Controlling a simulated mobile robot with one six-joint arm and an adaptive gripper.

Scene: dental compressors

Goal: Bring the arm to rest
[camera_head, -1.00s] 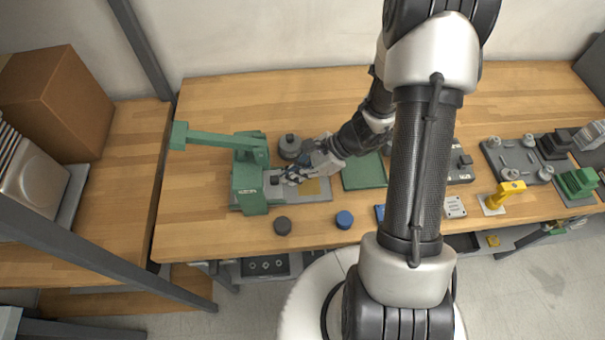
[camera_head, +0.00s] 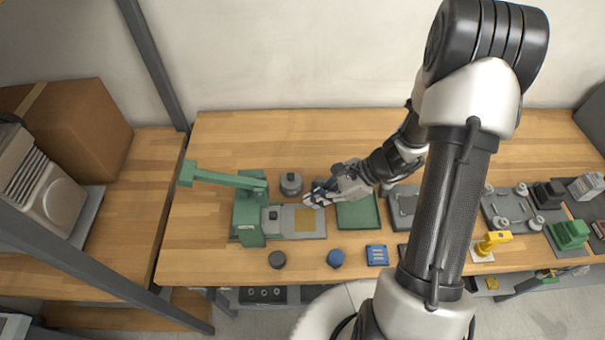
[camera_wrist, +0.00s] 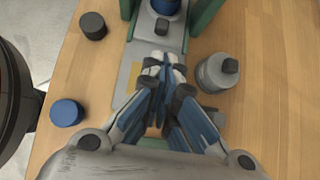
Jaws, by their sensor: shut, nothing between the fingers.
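My gripper (camera_head: 312,198) is in the middle of the wooden workbench (camera_head: 400,281), above the right part of the grey base plate of the green press (camera_head: 249,212). In the wrist view my gripper (camera_wrist: 163,68) is shut, its fingertips together with nothing between them. The press plate (camera_wrist: 150,52) with its yellow patch lies below and beyond the fingers. My arm reaches in from the right side of the head view, bent at the elbow. I cannot tell the exact height of the fingertips over the plate.
A grey cylinder (camera_head: 291,184) stands behind the plate, close to my gripper. A dark puck (camera_head: 277,260), a blue puck (camera_head: 336,258) and a blue block (camera_head: 377,255) lie along the front. A green tray (camera_head: 358,213) lies right of the plate. Fixtures, including a yellow one (camera_head: 492,242), fill the right.

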